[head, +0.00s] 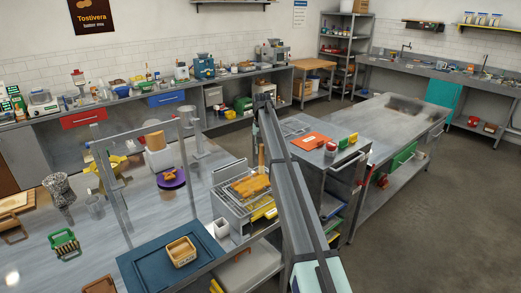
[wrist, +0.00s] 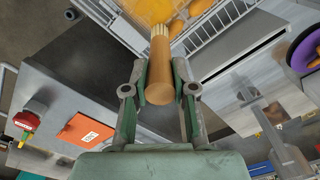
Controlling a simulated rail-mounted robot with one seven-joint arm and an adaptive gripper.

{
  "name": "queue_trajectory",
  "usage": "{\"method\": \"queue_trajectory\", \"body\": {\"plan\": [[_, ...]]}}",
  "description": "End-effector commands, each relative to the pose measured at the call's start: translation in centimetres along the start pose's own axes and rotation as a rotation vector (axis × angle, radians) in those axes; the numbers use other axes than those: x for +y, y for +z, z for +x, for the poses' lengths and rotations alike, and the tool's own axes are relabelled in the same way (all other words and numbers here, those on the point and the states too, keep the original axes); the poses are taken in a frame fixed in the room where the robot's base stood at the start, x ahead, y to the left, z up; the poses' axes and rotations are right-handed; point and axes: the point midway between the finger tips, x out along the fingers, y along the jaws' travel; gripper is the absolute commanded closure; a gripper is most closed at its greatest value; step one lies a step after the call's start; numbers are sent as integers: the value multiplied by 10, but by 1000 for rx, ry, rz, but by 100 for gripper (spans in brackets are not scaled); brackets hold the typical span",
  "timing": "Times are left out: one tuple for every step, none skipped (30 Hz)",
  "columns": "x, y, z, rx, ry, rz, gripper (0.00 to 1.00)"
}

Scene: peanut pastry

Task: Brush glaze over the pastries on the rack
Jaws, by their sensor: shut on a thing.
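My gripper (wrist: 160,84) is shut on the wooden handle of a brush (wrist: 159,68) in the wrist view. The brush's pale bristle end points toward a wire rack (wrist: 222,22). Golden pastries (wrist: 199,7) lie on the rack, and a bright yellow-orange patch (wrist: 150,10) shows just beyond the bristles. I cannot tell whether the bristles touch anything. In the head view, the rack (head: 228,193) with orange-brown pastries (head: 250,187) sits on a metal stand, and the brush handle (head: 261,155) stands above it. My gripper is mostly hidden there by my arm.
A blue tray (head: 150,270) with a small tan container (head: 181,251) lies in front of the rack's left. A purple round dish (head: 172,180) stands further left. An orange board (head: 311,141) lies on the metal cart at right. The long table beyond is mostly bare.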

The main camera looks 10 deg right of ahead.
Motion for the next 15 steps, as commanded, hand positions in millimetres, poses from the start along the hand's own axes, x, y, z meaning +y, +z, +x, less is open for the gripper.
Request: {"method": "queue_trajectory", "body": {"plan": [[1, -1, 0, 0, 0, 0, 100], [2, -2, 0, 0, 0, 0, 100], [2, -2, 0, 0, 0, 0, 100], [1, -2, -5, 1, 0, -1, 100], [2, -2, -7, 1, 0, 0, 100], [1, -3, -20, 3, 0, 0, 100], [2, -2, -26, 2, 0, 0, 100], [2, -2, -26, 0, 0, 0, 100], [2, -2, -29, 0, 0, 0, 100], [2, -2, -32, 0, 0, 0, 100], [1, -2, -34, 0, 0, 0, 100], [2, -2, -38, 0, 0, 0, 100], [2, -2, -41, 0, 0, 0, 100], [2, -2, -44, 1, 0, 0, 100], [2, -2, -47, 1, 0, 0, 100]]}}
